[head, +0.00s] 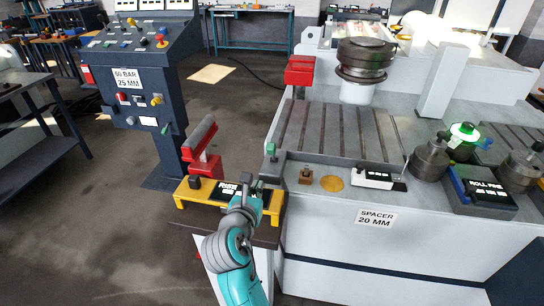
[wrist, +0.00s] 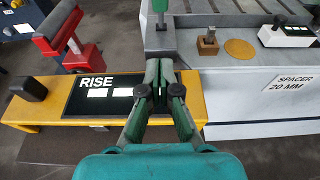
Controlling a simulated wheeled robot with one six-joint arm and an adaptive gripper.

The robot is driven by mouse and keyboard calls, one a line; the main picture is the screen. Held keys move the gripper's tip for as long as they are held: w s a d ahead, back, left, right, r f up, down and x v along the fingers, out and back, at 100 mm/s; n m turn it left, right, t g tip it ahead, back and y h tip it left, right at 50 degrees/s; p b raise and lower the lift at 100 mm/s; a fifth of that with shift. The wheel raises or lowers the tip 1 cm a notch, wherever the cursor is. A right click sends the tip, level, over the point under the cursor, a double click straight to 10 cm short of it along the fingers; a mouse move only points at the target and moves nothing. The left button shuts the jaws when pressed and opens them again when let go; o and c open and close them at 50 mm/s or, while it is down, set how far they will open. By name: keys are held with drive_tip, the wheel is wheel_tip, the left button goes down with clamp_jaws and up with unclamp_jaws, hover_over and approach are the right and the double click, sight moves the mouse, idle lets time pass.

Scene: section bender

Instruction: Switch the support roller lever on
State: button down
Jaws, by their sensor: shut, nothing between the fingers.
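No label naming the support roller lever is readable, so I cannot tell for sure which part it is. A small green-handled lever (head: 271,150) stands upright at the near left corner of the machine bed. Its green handle (wrist: 160,5) is cut off by the top edge of the wrist view, above a grey block. My gripper (wrist: 160,72) is shut and empty, its fingertips just below that block in the picture; contact cannot be told. In the head view my gripper (head: 257,186) is over the right end of the yellow stand, beside a black RISE panel (wrist: 100,93).
The yellow stand (wrist: 35,112) carries a black knob (wrist: 30,88) at its left. A red bracket with a grey bar (head: 203,150) stands behind it. The white machine front (head: 330,220) is to the right. A control console (head: 140,60) stands back left.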

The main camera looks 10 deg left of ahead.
idle(0.3)
approach(269, 153)
wheel_tip(269, 153, down, 4)
drive_tip(key=w, duration=0.3)
drive_tip(key=shift+w+d+r, duration=0.15)
drive_tip(key=shift+w+r, duration=0.35)
drive_tip(key=shift+w, duration=0.3)
drive_tip(key=shift+w+d+r, duration=0.15)
drive_tip(key=shift+w+r, duration=0.35)
drive_tip(key=shift+w, duration=0.3)
drive_tip(key=shift+a, duration=0.1)
